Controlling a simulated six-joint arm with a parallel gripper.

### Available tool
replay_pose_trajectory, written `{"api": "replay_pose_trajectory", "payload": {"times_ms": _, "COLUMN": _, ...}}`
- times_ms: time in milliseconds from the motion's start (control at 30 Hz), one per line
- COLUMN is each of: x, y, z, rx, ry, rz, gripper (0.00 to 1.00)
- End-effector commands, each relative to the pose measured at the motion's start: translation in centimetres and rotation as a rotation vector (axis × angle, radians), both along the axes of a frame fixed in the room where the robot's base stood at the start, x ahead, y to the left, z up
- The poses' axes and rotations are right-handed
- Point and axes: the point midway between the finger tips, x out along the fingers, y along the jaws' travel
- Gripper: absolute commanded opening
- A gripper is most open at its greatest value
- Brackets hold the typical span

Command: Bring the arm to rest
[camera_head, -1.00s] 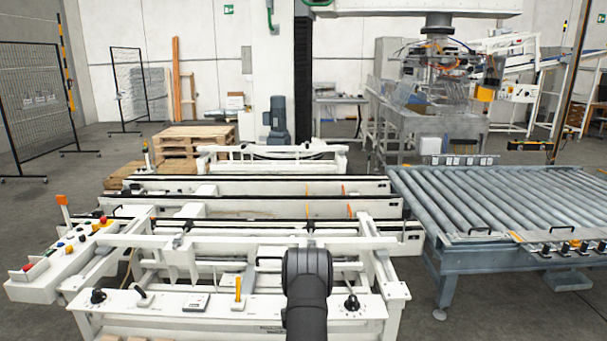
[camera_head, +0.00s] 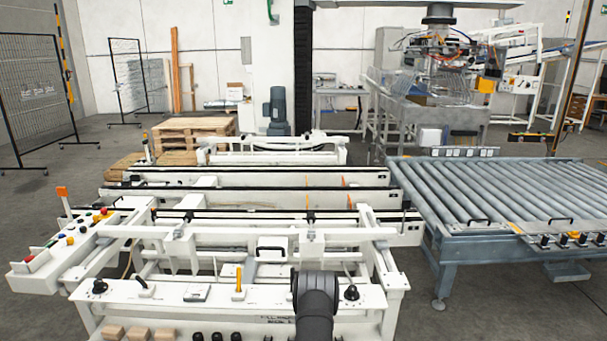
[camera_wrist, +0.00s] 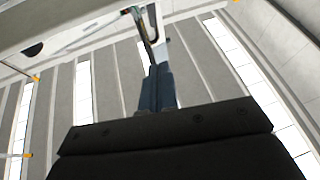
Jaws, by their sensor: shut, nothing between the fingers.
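My gripper (camera_wrist: 157,88) shows in the wrist view, with its wide dark body across the bottom and narrow blue-grey fingers above it. The fingers are close together, shut, with nothing seen between them. Behind them are grey panels and bright strips that look like the hall ceiling. In the head view a dark rounded link of my arm stands at the lower middle, in front of the white machine frame (camera_head: 215,292). My gripper does not show in the head view, so its distance from the machine cannot be told.
A roller conveyor (camera_head: 500,195) stands at the right. A control panel (camera_head: 60,250) with coloured buttons is at the left. Wooden pallets (camera_head: 190,140) and a blue-grey motor (camera_head: 277,110) are behind the frame. Mesh fences (camera_head: 38,90) stand at the left, with open floor before them.

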Motion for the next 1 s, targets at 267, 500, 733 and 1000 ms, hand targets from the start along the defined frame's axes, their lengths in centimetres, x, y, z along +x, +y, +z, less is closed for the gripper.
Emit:
{"api": "replay_pose_trajectory", "payload": {"times_ms": 267, "x": -2.8, "y": -0.6, "z": -1.4, "rx": 0.001, "ry": 0.001, "rz": 0.000, "gripper": 0.00}}
{"api": "replay_pose_trajectory", "payload": {"times_ms": 500, "x": -3.3, "y": -0.7, "z": -1.5, "rx": 0.000, "ry": 0.001, "rz": 0.001, "gripper": 0.00}}
{"api": "replay_pose_trajectory", "payload": {"times_ms": 733, "x": -3.2, "y": -0.7, "z": -1.5, "rx": 0.000, "ry": 0.001, "rz": 0.001, "gripper": 0.00}}
{"api": "replay_pose_trajectory", "payload": {"times_ms": 1000, "x": -3.2, "y": -0.7, "z": -1.5, "rx": 0.000, "ry": 0.001, "rz": 0.001, "gripper": 0.00}}
